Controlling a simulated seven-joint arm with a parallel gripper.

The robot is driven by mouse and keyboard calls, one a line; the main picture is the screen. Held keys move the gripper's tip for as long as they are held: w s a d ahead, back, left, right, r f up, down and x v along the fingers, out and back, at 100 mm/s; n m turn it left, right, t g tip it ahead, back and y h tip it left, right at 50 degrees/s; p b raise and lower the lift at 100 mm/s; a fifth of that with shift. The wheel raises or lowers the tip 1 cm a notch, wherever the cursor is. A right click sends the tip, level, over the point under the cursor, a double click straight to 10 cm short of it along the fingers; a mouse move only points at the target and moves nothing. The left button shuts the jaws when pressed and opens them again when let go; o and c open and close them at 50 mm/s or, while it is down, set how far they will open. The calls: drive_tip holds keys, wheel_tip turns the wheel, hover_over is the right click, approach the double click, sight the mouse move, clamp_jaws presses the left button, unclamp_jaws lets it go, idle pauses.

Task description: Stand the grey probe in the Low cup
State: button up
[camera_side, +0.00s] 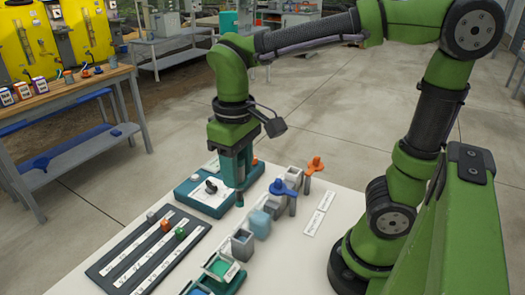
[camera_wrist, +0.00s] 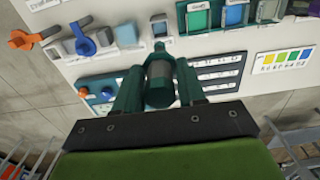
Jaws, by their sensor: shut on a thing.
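My gripper (camera_side: 238,176) is above the bench in the side view, pointing down, its fingers shut on the grey probe (camera_side: 239,199). In the wrist view my gripper (camera_wrist: 158,66) has a finger on each side of the probe (camera_wrist: 160,84), a dark cylinder with a narrower end. The probe looks roughly upright, beside the row of cups. The row includes a grey cup (camera_side: 242,244), a cup with green liquid (camera_side: 220,267) and one with blue liquid (camera_side: 199,291). I cannot read the cup labels, so I cannot tell which is Low.
A teal control box (camera_side: 188,190) stands behind the probe. A dark slider panel (camera_side: 124,269) lies at the left. A blue valve handle (camera_side: 284,187) and an orange one (camera_side: 314,166) rise right of my gripper. A pale blue block (camera_side: 259,224) sits in the row.

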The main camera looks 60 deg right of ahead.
drive_tip(key=d+r+m, duration=0.1)
drive_tip(key=d+m, duration=0.5)
drive_tip(key=d, duration=2.1)
wheel_tip(320, 180, down, 16)
drive_tip(key=shift+d, duration=0.25)
drive_tip(key=o, duration=1.2)
